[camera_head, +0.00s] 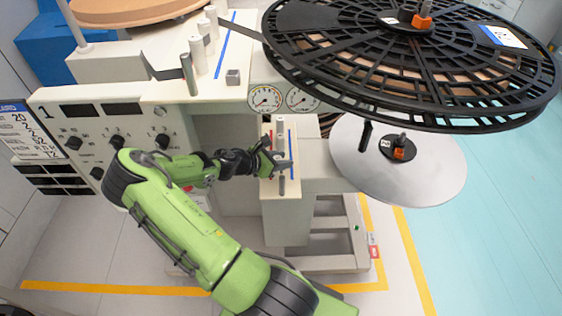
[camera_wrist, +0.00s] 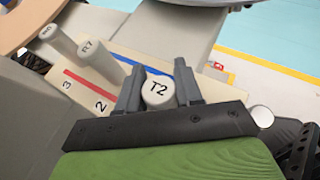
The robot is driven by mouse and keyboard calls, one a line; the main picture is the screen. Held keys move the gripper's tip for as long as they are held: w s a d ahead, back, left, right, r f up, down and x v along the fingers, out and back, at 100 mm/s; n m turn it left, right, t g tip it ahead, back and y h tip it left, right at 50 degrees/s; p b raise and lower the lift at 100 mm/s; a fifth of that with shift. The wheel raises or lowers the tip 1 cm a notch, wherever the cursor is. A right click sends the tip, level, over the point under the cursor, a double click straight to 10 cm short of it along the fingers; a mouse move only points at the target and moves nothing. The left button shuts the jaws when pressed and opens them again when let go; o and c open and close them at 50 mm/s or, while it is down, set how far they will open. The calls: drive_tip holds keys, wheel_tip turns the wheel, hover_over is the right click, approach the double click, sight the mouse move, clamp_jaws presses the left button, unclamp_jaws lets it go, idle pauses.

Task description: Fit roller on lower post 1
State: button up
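In the wrist view, a pale roller marked T2 (camera_wrist: 157,91) stands between the two grey fingers of my gripper (camera_wrist: 160,88), which look closed against its sides. In the head view, my gripper (camera_head: 276,162) is over the narrow lower shelf (camera_head: 270,212). A bare metal post (camera_head: 282,186) rises from the shelf's near end; a round silvery top (camera_wrist: 262,116) in the wrist view appears to be this post. Its number is hidden. The T2 roller's lower end is also hidden, so I cannot tell whether it touches a post.
A white roller (camera_head: 280,125) stands at the shelf's far end; the wrist view shows a roller marked R7 (camera_wrist: 92,51) and another beside it. Above are upper posts, gauges (camera_head: 265,98) and a large black reel (camera_head: 420,60). A grey disc (camera_head: 440,178) is right of the shelf.

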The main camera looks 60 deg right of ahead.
drive_tip(key=o, duration=0.4)
drive_tip(key=shift+s+d, duration=0.1)
drive_tip(key=shift+o, duration=0.2)
drive_tip(key=w+a+r+m+t+y+p, duration=0.1)
drive_tip(key=w+a+r+m+t+y, duration=0.15)
drive_tip(key=a+r, duration=0.45)
drive_tip(key=w+a+r+m+t+y+p, duration=0.1)
drive_tip(key=w+a+r+m+y, duration=0.2)
drive_tip(key=a, duration=0.8)
drive_tip(key=w+a+r+m+t+y+p, duration=0.1)
drive_tip(key=w+a+r+m+t+y, duration=0.2)
drive_tip(key=a, duration=0.6)
drive_tip(key=s+a+r+m+t+y, duration=0.2)
drive_tip(key=s+a+r+t, duration=0.3)
drive_tip(key=s+a+r, duration=0.6)
drive_tip(key=a+r+m, duration=0.1)
drive_tip(key=a+r, duration=0.2)
drive_tip(key=shift+s+a, duration=0.15)
drive_tip(key=shift+a, duration=0.05)
